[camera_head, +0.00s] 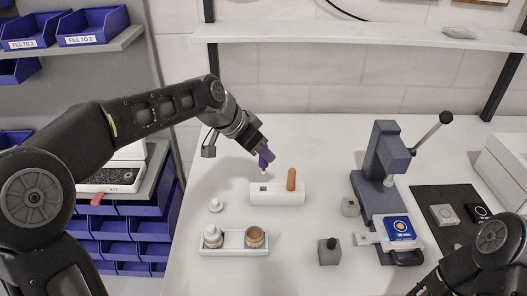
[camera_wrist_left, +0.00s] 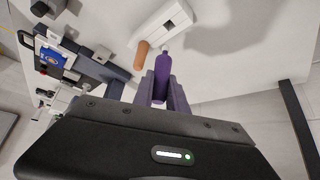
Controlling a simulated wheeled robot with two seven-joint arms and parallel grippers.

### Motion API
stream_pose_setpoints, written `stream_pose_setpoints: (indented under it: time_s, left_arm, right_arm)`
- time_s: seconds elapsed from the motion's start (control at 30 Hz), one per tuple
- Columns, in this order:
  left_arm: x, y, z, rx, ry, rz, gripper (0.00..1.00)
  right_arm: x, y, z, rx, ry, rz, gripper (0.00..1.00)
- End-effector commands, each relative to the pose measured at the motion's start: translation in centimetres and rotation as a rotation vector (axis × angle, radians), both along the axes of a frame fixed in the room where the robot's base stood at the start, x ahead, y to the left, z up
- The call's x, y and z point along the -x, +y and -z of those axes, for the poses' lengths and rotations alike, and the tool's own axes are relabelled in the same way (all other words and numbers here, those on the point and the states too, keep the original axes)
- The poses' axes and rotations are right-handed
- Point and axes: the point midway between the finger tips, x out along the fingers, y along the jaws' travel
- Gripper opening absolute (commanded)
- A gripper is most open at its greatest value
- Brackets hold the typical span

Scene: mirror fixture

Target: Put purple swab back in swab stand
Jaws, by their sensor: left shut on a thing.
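My left gripper (camera_head: 262,150) is shut on the purple swab (camera_head: 266,156), whose pale tip points down. In the left wrist view the purple swab (camera_wrist_left: 161,78) sits between the fingers of the gripper (camera_wrist_left: 163,90). The white swab stand (camera_head: 277,197) is on the table, just below the swab in the head view. A brown-orange swab (camera_head: 291,179) stands upright in its right part; its left part shows a dark opening. The stand (camera_wrist_left: 165,24) and brown swab (camera_wrist_left: 141,54) also show in the wrist view. The swab tip looks apart from the stand. My right gripper is out of view.
A white tray (camera_head: 233,252) with two small jars stands in front of the stand, and a small white cap (camera_head: 216,205) lies left. A grey lever press (camera_head: 378,170) stands right, with a grey block (camera_head: 329,251) nearby. A shelf (camera_head: 350,34) hangs behind.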

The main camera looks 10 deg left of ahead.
Motion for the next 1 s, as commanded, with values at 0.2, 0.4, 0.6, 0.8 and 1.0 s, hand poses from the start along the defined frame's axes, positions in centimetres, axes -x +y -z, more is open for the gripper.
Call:
stream_pose_setpoints:
  time_s: [0.2, 0.4, 0.6, 0.8, 1.0]
  left_arm:
    - [0.0, 0.0, 2.5, 0.000, 0.000, 0.000, 0.00]
    - [0.0, 0.0, 4.2, 0.000, 0.000, 0.000, 0.00]
    - [0.0, 0.0, 4.8, 0.000, 0.000, 0.000, 0.00]
    - [0.0, 0.0, 4.8, 0.000, 0.000, 0.000, 0.00]
    - [0.0, 0.0, 4.8, 0.000, 0.000, 0.000, 0.00]
  right_arm:
    - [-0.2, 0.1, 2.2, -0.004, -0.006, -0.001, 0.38]
    - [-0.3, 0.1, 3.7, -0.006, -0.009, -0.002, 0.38]
    - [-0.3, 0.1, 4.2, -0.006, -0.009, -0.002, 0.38]
    - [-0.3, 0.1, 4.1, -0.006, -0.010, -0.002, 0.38]
    - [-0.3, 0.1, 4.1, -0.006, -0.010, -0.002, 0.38]
